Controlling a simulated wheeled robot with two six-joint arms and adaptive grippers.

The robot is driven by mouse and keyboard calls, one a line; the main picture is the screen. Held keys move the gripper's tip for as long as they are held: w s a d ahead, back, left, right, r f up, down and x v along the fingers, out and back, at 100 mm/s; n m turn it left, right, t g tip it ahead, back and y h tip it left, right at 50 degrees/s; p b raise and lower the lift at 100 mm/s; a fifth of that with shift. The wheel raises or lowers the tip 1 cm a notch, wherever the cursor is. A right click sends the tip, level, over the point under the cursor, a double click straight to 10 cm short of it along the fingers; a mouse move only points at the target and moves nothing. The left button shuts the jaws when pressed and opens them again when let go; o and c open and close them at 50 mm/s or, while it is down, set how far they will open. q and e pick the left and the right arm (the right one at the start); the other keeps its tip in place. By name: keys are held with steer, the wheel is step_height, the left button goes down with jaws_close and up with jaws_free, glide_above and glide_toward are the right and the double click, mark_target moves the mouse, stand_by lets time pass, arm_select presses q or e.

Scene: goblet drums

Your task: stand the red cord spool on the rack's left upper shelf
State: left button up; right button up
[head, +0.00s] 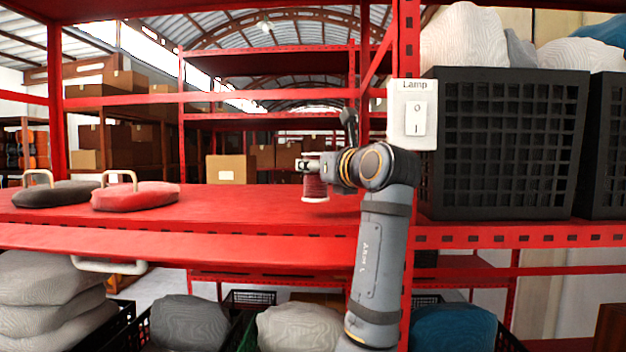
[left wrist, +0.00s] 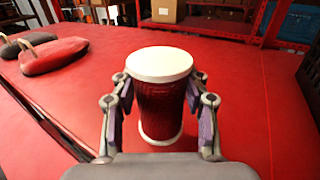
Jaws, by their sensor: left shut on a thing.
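The red cord spool (head: 315,188) has a dark red wound body and white end discs. It is upright between the fingers of my left gripper (head: 313,166), which is shut on it. In the left wrist view the spool (left wrist: 161,108) fills the space between the two fingers. The spool is over the right part of the red upper shelf (head: 235,205), left of the rack's upright post. A dark shadow lies on the shelf near it; I cannot tell whether its base touches the shelf. My right gripper is not in view.
A red cushion-like pad with a handle (head: 135,197) and a dark one (head: 55,194) lie on the shelf's left part. A black crate (head: 500,145) stands right of the post. A lamp switch (head: 412,115) is on the post. The shelf's middle is clear.

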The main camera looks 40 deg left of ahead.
mark_target(318, 182)
arm_select(q)
steer(key=f, duration=0.1)
steer(key=s+d+f+p, duration=0.1)
steer(key=shift+d+f, duration=0.2)
steer(key=shift+f, duration=0.15)
steer(key=shift+w+f, duration=0.1)
steer(key=shift+f, duration=0.15)
steer(key=shift+w+a, duration=0.1)
steer(key=shift+a, duration=0.1)
steer(key=shift+a+f, duration=0.1)
steer(key=shift+a, duration=0.05)
steer(key=o, duration=0.8)
steer(key=shift+w+a+f, duration=0.1)
steer(key=o, duration=0.4)
steer(key=shift+o, duration=0.2)
steer(key=shift+d, duration=0.3)
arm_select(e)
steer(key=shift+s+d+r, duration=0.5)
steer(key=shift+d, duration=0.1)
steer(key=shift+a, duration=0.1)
